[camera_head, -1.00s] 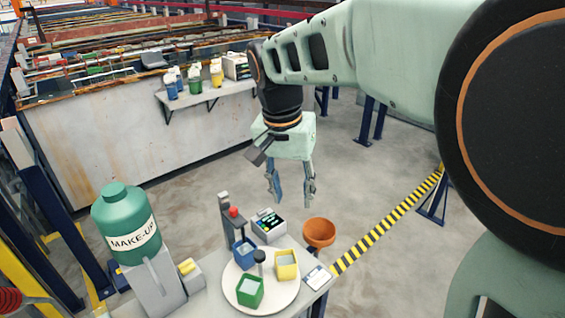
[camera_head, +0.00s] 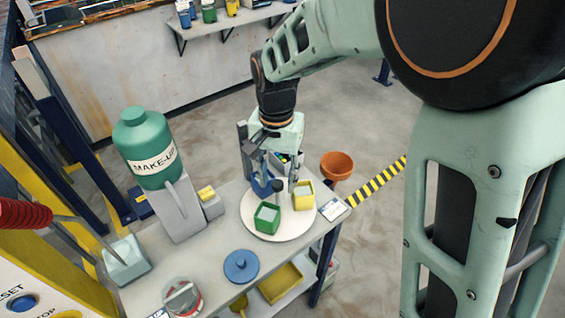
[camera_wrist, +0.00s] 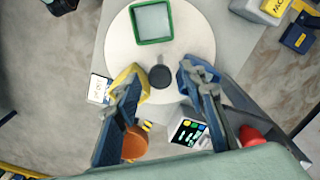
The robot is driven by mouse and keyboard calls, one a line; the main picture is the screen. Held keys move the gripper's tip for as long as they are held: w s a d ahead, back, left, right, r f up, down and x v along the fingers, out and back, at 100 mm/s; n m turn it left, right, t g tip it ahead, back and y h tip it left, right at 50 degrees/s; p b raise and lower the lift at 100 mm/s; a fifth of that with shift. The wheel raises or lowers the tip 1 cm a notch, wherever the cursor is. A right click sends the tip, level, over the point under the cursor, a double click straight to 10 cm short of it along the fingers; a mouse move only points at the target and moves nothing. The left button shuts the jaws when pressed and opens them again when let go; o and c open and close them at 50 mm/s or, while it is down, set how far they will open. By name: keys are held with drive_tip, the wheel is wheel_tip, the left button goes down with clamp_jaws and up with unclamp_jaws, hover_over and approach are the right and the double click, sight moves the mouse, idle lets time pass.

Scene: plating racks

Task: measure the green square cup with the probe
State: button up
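The green square cup (camera_head: 266,219) stands on the near part of a round white turntable (camera_head: 285,231); it also shows at the top of the wrist view (camera_wrist: 153,22), with pale liquid inside. A dark round knob (camera_wrist: 160,76) stands mid-turntable between the cups; whether it is the probe's handle I cannot tell. My gripper (camera_head: 277,180) is open and empty above the turntable. In the wrist view its fingers lie either side of the knob, apart from it. They partly cover the yellow cup (camera_wrist: 127,77) and the blue cup (camera_wrist: 186,77).
A meter with a lit screen (camera_wrist: 188,131) and a stand with a red top (camera_wrist: 251,135) are beside the turntable. An orange-brown bowl (camera_head: 337,164) is beyond the table edge. A green MAKE-UP bottle (camera_head: 147,150) stands left. A blue lid (camera_head: 241,266) lies nearer.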

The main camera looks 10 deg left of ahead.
drive_tip(key=shift+f, duration=0.25)
clamp_jaws()
